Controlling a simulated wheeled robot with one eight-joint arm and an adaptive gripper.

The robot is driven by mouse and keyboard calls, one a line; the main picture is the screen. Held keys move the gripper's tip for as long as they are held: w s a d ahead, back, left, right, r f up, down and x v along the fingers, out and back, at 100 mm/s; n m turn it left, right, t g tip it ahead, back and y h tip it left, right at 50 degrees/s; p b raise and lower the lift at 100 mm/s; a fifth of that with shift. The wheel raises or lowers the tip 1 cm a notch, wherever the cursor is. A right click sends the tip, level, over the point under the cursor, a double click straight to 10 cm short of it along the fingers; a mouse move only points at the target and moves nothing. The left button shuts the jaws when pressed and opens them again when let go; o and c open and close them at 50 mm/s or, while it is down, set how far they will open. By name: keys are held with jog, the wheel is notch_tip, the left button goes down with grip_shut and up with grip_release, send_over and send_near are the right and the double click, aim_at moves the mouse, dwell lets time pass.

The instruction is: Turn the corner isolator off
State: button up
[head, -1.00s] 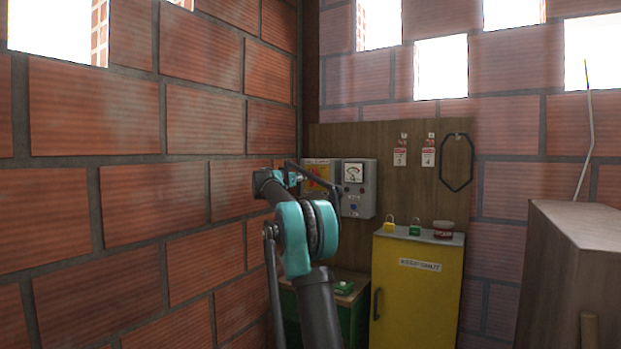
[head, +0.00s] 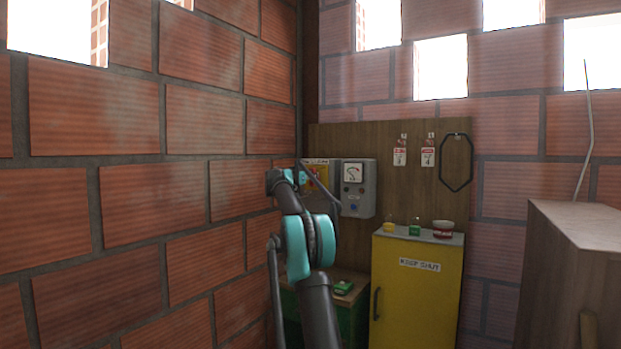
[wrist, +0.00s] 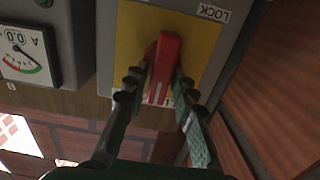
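The corner isolator is a grey box with a yellow plate (head: 321,174) on the board in the corner; my arm partly covers it in the head view. In the wrist view its yellow plate (wrist: 131,35) bears a red handle (wrist: 168,60) and an inverted label with "LOCK". The handle runs roughly up and down in that picture, slightly slanted. My gripper (wrist: 161,72) has one finger on each side of the handle. The fingers are apart, with a visible gap on the left; contact on the right is unclear. In the head view, the fingers are hard to make out.
A grey meter box (head: 357,188) adjoins the isolator on the right; its dial (wrist: 24,52) shows in the wrist view. The brick wall (head: 200,190) is close on the left. A yellow cabinet (head: 415,300) and green-sided bench stand below. A wooden box (head: 575,240) is at right.

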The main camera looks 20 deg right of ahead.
grip_shut()
jog(key=shift+n, duration=0.3)
jog(key=n, duration=1.1)
jog(key=w+a+f+n, duration=0.1)
jog(key=n, duration=0.5)
jog(key=shift+f, duration=0.1)
jog(key=shift+n, duration=0.3)
jog(key=shift+o, duration=2.3)
grip_release()
